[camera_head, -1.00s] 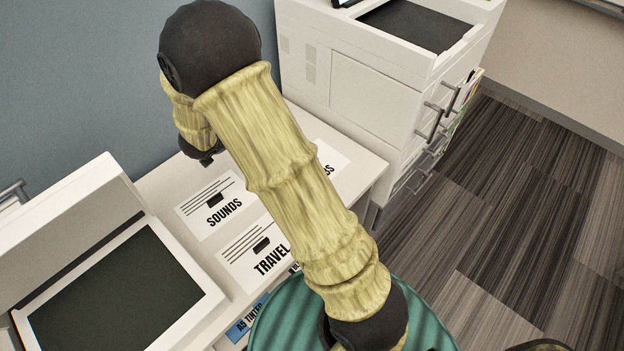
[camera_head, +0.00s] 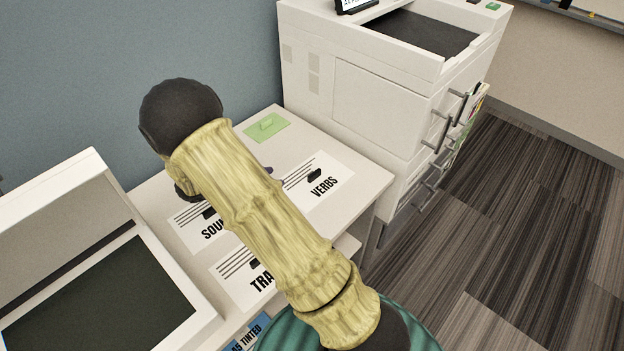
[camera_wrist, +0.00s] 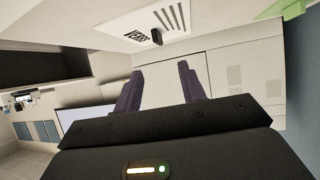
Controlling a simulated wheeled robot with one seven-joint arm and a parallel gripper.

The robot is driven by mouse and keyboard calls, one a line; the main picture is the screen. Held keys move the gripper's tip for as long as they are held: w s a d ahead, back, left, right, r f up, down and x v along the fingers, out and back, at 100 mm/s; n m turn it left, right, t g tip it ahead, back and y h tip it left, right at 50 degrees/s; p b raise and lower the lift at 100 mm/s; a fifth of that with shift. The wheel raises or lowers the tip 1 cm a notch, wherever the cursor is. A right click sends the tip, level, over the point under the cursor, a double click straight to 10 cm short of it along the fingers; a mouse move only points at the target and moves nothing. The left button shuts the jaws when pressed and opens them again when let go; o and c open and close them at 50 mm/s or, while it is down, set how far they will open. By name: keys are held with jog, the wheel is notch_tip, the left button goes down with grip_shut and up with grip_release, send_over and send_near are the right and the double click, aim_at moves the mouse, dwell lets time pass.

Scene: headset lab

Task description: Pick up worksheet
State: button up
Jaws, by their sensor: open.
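Several white worksheets lie flat on a white desk top (camera_head: 345,178), each with a small black clip-like piece on it. The VERBS worksheet (camera_head: 330,171) is on the right, the SOUNDS worksheet (camera_head: 186,224) on the left and the TRAVEL worksheet (camera_head: 234,290) nearer me. My arm covers parts of SOUNDS and TRAVEL. In the wrist view the VERBS worksheet (camera_wrist: 118,26) shows beyond the fingers. My gripper (camera_wrist: 160,70) is open, with two purple fingers apart and nothing between them. In the head view my arm mostly hides the gripper.
A green card (camera_head: 266,127) lies at the back of the desk. A white printer-like machine (camera_head: 385,105) with handled drawers stands behind right. A white device with a dark green panel (camera_head: 98,305) stands at left. A blue TINTED label (camera_head: 248,333) is in front. Striped carpet (camera_head: 530,220) is clear at right.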

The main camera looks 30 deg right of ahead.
send_near(313, 173)
jog(key=x, duration=0.3)
jog(key=shift+d+f, duration=0.2)
jog(key=shift+f, duration=0.1)
jog(key=shift+d+b, duration=0.1)
jog(key=shift+b, duration=0.2)
jog(key=x, duration=0.5)
jog(key=shift+d, duration=0.15)
jog(key=shift+r, duration=0.1)
jog(key=shift+c, duration=0.4)
grip_shut()
